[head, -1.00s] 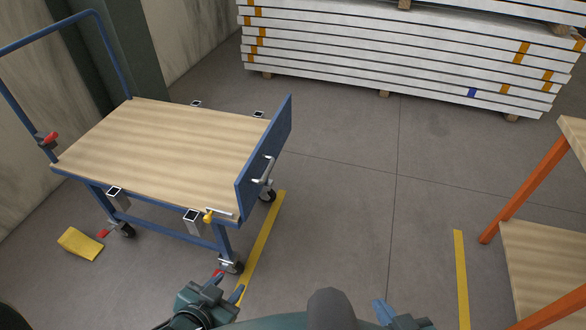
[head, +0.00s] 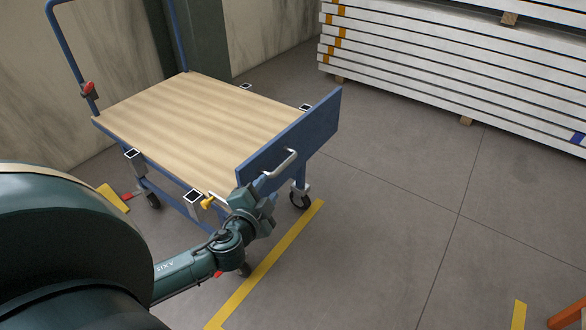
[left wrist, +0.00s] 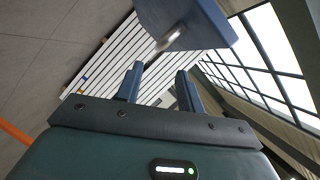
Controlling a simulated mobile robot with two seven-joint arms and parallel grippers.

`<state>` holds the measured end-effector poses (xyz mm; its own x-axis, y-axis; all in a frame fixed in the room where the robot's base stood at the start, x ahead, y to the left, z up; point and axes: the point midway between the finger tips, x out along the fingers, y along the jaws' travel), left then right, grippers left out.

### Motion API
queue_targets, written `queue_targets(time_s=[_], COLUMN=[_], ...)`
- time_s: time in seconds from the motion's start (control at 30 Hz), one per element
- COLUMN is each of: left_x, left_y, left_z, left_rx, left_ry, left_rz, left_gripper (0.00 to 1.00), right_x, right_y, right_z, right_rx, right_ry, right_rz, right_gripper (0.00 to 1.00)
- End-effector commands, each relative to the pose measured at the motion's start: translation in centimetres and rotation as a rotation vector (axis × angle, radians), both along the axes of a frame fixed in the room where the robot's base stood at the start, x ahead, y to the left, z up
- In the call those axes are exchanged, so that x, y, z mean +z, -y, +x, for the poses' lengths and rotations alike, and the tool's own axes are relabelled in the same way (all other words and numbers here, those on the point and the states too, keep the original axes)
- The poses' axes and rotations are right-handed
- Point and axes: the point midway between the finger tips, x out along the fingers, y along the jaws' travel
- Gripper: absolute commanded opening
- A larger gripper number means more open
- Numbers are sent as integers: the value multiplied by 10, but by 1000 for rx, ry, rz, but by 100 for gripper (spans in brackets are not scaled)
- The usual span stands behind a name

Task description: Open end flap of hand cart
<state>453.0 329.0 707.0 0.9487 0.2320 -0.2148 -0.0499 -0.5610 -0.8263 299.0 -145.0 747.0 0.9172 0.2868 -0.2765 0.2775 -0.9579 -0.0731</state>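The hand cart (head: 195,115) has a wooden deck, blue frame and a blue end flap (head: 315,122), which stands upright at its near right end. A silver handle (head: 282,165) is on the flap's outer face. A yellow latch knob (head: 207,202) sits at the deck's near corner. My left gripper (head: 262,190) is beside the flap's near end, below and left of the handle, partly hiding that corner. In the left wrist view my left gripper (left wrist: 160,70) has its fingers apart with nothing between them; the flap (left wrist: 200,18) and handle (left wrist: 172,38) are beyond the fingertips. My right gripper is out of view.
A stack of white panels (head: 440,75) stands at the back right. A yellow wedge (head: 113,198) lies on the floor left of the cart. A yellow floor line (head: 270,258) runs near the cart.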

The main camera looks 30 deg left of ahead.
Motion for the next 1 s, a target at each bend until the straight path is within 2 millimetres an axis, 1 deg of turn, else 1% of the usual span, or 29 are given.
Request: queue_targets(time_s=[0.17,0.4,0.6,0.7,0.8,1.0], left_x=[-5,-16,-24,-25,-26,-26], left_y=[-7,-19,-25,-27,-28,-28], left_z=[28,76,104,113,117,118], left_rx=[1,2,0,-1,-1,-1], left_ry=[3,3,0,0,-1,-2], left_rz=[1,0,-1,-2,-3,-4], left_gripper=[38,38,38,38,38,38], right_x=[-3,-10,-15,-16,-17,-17], right_y=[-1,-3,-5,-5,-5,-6], right_z=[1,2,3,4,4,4], right_rx=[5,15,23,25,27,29], right_ry=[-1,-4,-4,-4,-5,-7], right_rz=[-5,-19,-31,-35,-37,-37], right_gripper=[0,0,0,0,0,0])
